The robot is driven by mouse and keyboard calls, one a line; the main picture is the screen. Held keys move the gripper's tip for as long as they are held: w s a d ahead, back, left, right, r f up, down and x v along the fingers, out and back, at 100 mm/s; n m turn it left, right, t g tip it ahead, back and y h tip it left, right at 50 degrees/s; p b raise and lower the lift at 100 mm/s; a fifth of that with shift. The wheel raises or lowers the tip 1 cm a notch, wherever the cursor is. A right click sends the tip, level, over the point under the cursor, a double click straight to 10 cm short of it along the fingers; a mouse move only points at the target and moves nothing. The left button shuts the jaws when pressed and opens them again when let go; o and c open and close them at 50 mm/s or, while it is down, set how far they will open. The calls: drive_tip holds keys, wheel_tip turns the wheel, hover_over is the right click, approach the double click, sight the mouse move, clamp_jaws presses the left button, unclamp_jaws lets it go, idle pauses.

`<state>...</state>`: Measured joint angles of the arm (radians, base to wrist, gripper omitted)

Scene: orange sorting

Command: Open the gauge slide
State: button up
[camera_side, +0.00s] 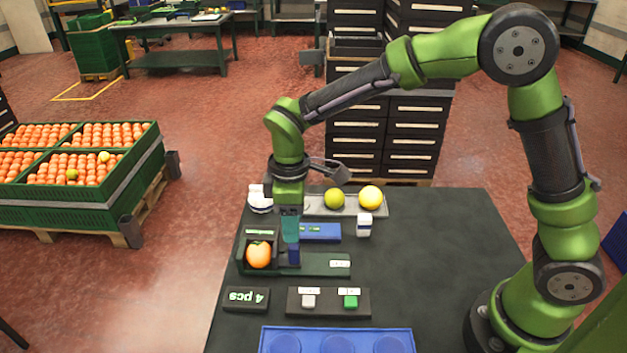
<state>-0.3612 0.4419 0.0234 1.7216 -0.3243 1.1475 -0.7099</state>
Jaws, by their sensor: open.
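The gauge (325,264) is a dark green device on the dark table, with a low track running right from a square pocket. An orange (259,254) sits in the pocket at its left end. An upright blue block (294,253), seemingly the slide's handle, stands just right of the orange. My gripper (291,238) points down directly above this block, its fingers at or near the block's top. The jaws are open. The fingers overlap in this view, so I cannot tell whether they straddle or touch the block.
A blue tray (338,331) with round recesses lies nearest. The table's right side is clear.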

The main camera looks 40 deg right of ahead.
sight(294, 245)
wheel_tip(294, 245, down, 8)
drive_tip(key=shift+r, duration=0.1)
drive_tip(key=shift+c, duration=0.3)
clamp_jaws()
